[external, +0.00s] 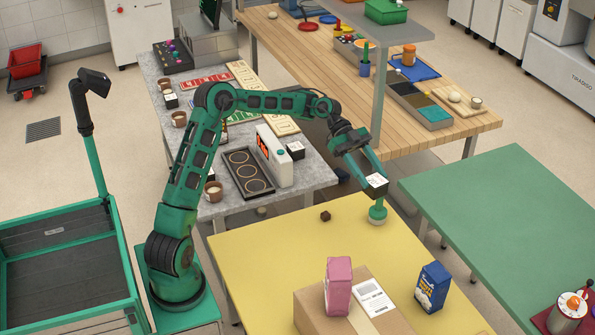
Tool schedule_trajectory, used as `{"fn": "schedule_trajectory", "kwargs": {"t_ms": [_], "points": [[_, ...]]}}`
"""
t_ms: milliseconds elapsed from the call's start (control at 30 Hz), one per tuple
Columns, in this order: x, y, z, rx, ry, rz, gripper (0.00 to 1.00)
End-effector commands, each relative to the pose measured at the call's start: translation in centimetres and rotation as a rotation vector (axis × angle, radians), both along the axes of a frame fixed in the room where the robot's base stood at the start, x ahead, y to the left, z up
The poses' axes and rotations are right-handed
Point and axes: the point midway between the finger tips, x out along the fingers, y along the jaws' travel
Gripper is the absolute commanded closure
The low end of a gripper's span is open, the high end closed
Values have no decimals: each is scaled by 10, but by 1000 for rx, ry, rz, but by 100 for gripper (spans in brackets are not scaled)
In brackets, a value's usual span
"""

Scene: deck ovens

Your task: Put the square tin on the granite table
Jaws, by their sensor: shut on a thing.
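My gripper (370,174) is shut on a small dark square tin (376,187) with a white label on top. It holds the tin over the back right part of the yellow table (265,255), just above a green round-based object (377,214). Whether the tin touches that object I cannot tell. The grey granite table (318,178) stands to the left of the gripper, behind the yellow table. Two similar dark boxes with white tops stand on it, one at the left edge (171,101) and one near the right side (295,151).
On the yellow table are a small brown cube (325,215), a carton (312,312), a pink bag (338,285) and a blue package (432,286).

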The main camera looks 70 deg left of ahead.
Motion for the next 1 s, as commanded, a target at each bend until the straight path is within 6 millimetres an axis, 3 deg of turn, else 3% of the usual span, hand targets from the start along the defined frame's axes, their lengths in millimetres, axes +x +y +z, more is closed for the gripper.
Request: {"fn": "schedule_trajectory", "kwargs": {"t_ms": [267, 367, 500, 700, 1000], "points": [[33, 59, -7, 2, -2, 280, 82], [47, 93, -11, 2, -1, 417, 82], [63, 154, -18, 3, -3, 638, 82], [71, 247, -26, 4, -4, 937, 82], [48, 385, -31, 4, -5, 1335, 82]]}}
